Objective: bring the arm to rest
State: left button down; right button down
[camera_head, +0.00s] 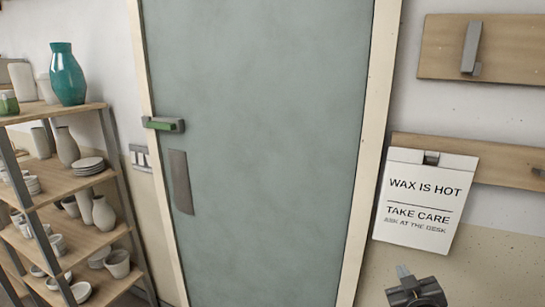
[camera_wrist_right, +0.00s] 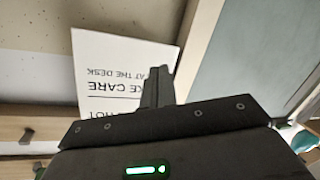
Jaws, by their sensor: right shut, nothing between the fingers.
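My right gripper (camera_head: 403,270) is at the bottom right of the head view, just below the white sign in the picture. Its fingers are shut with nothing between them. In the right wrist view the closed fingers (camera_wrist_right: 157,84) stand in front of the sign (camera_wrist_right: 120,68), which appears upside down there. I cannot tell how far the fingertips are from the sign or wall. The white sign (camera_head: 425,203) reads "WAX IS HOT, TAKE CARE" and hangs on the lower wooden rail (camera_head: 480,163). My left gripper is not in view.
A grey-green door (camera_head: 265,150) with a pale frame (camera_head: 375,120) fills the middle. A shelf unit (camera_head: 70,180) with several pots and a teal vase (camera_head: 67,76) stands at the left. An upper wooden board (camera_head: 510,55) holds a metal hook (camera_head: 470,48).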

jog(key=s+a+f+g+y, duration=0.2)
jog(key=s+a+f+g, duration=0.1)
jog(key=s+f, duration=0.45)
jog(key=s+a+f+g+y, duration=0.1)
jog(key=s+a+f+g, duration=0.2)
jog(key=s+f, duration=0.4)
jog(key=s+a+f+g, duration=0.2)
jog(key=s+f+g, duration=0.15)
jog(key=s, duration=0.55)
jog(key=s+a+f+g, duration=0.1)
jog(key=s+f+g, duration=0.2)
jog(key=s+f, duration=0.35)
notch_tip(320, 180, down, 27)
jog(key=s+g+b, duration=0.1)
jog(key=s+b, duration=0.1)
jog(key=s, duration=0.1)
jog(key=s+d+f+g, duration=0.1)
jog(key=s+d+f, duration=0.2)
jog(key=s+f, duration=1.2)
jog(key=shift+s+f+b, duration=0.3)
jog(key=shift+s+f, duration=0.05)
jog(key=shift+f, duration=0.1)
